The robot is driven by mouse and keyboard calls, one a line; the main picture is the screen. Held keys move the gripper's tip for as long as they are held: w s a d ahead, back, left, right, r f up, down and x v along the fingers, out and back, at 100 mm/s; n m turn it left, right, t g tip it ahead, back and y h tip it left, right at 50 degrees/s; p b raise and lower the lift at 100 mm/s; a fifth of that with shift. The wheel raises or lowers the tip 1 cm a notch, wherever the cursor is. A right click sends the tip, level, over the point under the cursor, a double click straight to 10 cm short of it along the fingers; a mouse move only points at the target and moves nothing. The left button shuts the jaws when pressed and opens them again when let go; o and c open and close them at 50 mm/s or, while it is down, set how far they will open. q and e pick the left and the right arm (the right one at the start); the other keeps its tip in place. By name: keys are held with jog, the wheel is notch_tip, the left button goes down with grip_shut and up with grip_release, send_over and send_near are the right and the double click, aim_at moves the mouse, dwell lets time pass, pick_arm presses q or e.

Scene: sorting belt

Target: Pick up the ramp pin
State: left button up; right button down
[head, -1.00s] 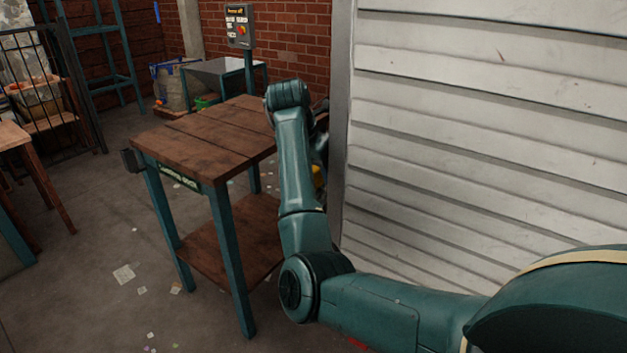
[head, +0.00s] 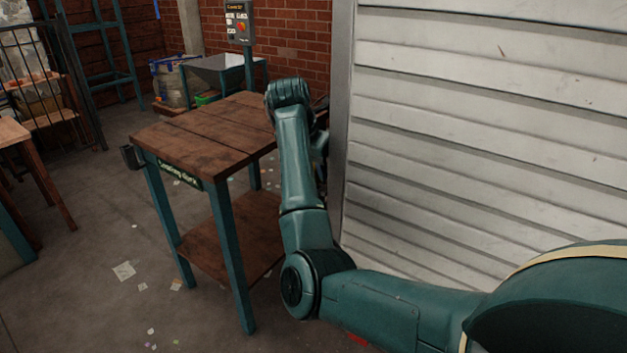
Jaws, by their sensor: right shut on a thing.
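My right arm reaches in from the lower right and bends up beside the wooden table. My right gripper (head: 320,142) is mostly hidden behind my own forearm; only a small part shows at its right edge, close to the grey door post. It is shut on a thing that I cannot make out. No ramp pin can be recognised in the head view. My left gripper is not in view.
The wooden table (head: 190,136) with a lower shelf stands just left of my right arm. A white slatted shutter (head: 480,130) rises close on the right. Floor at left is open.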

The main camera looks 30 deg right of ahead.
jog(key=shift+r, duration=0.15)
notch_tip(320, 180, up, 28)
dwell(0.8)
dwell(1.0)
